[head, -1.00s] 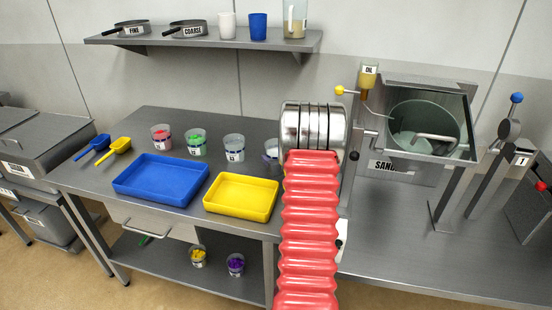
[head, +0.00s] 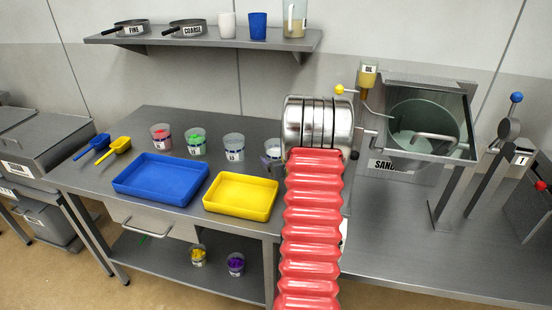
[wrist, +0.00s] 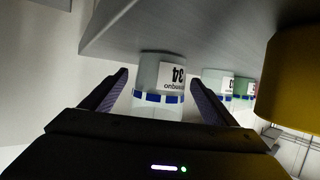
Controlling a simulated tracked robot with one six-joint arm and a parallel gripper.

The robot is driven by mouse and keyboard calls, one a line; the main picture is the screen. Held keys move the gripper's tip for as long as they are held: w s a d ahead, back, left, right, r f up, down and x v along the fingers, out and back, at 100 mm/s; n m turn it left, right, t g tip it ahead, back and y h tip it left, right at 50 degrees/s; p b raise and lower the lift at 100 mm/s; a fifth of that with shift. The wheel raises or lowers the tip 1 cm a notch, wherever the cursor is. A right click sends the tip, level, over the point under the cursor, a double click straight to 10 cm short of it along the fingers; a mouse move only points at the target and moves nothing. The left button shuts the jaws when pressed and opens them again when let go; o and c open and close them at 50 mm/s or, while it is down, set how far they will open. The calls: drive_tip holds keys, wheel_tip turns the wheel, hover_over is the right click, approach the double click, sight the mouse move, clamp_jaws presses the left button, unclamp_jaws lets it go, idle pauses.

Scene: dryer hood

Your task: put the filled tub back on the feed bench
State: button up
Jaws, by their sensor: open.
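A clear tub (wrist: 150,68) with a blue band and a label reading 34 shows in the wrist view, upside down in that picture. It stands on the feed bench (head: 150,193), and its contents cannot be made out. My gripper (wrist: 160,80) is open, with one finger on either side of this tub. A gap shows beside each finger, and I cannot tell contact. In the head view my arm hides most of this tub (head: 274,147) and most of my gripper.
Tubs with red (head: 161,137) and green (head: 197,142) contents and another tub (head: 233,147) stand to the left. A blue tray (head: 160,180) and yellow tray (head: 240,197) lie in front. The sander drum (head: 425,125) is right. Two tubs sit on the lower shelf.

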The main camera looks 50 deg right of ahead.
drive_tip(key=v, duration=0.9)
drive_tip(key=shift+s+a, duration=0.15)
drive_tip(key=shift+s, duration=0.05)
drive_tip(key=shift+r, duration=0.1)
idle(0.4)
drive_tip(key=shift+w+a+r, duration=0.2)
drive_tip(key=shift+w, duration=0.05)
drive_tip(key=w+a+r+n+g+y, duration=0.15)
drive_tip(key=a+r, duration=0.45)
drive_tip(key=a, duration=0.6)
drive_tip(key=w+a+r+n+g+y, duration=0.1)
drive_tip(key=w+a+r+g, duration=0.15)
drive_tip(key=a+r, duration=0.7)
drive_tip(key=s+a+n+y, duration=0.1)
drive_tip(key=s+a, duration=0.4)
drive_tip(key=a, duration=0.5)
drive_tip(key=s+a+f+n+g+y, duration=0.1)
drive_tip(key=s+a+y, duration=0.1)
drive_tip(key=s+a, duration=0.4)
drive_tip(key=s+a+n+g+y, duration=0.1)
drive_tip(key=s+a, duration=0.5)
drive_tip(key=a, duration=0.9)
drive_tip(key=shift+f+n+y, duration=0.3)
drive_tip(key=shift+n+y, duration=0.25)
